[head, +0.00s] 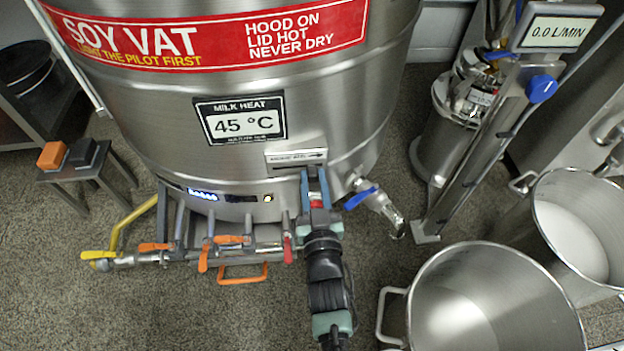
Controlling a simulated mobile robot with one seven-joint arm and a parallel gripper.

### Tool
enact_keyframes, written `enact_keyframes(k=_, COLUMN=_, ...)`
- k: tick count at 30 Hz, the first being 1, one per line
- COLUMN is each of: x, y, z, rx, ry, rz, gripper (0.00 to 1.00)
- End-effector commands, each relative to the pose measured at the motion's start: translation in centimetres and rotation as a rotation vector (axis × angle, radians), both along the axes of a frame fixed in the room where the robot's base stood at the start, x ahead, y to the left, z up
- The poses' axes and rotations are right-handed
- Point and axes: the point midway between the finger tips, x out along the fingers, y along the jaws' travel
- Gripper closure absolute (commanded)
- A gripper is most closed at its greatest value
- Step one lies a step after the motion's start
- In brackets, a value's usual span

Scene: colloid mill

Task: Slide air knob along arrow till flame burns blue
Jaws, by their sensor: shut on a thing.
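My gripper (314,172) is at the front of the steel soy vat, just below a small label plate (296,157) with an arrow pointing right. Its jaws are shut on the air knob, which the fingers hide almost wholly. The flame window (203,195) is a dark strip low on the vat, left of my gripper. Small bright blue flames show in its left part. A small round light (267,198) glows at the strip's right end.
Gas pipes with orange-handled valves (153,247) and a red handle (288,251) lie left of my arm. A blue-handled drain tap (361,198) is close on the right. Large steel pots (398,318) stand at lower right. The display (553,32) reads 0.0 L/MIN.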

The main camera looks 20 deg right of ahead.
Motion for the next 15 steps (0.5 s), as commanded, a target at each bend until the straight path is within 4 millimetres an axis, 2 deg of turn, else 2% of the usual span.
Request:
enact_keyframes(k=3, x=0.08, y=0.39, z=-0.12, rx=0.001, ry=0.002, rz=0.008, gripper=1.00)
enact_keyframes(k=4, x=0.09, y=0.40, z=-0.12, rx=0.001, ry=0.002, rz=0.008, gripper=0.65)
enact_keyframes(k=8, x=0.09, y=0.39, z=-0.09, rx=0.000, ry=0.001, rz=0.007, gripper=0.41)
enact_keyframes(k=15, x=0.10, y=0.35, z=-0.03, rx=0.000, ry=0.000, rz=0.007, gripper=0.40)
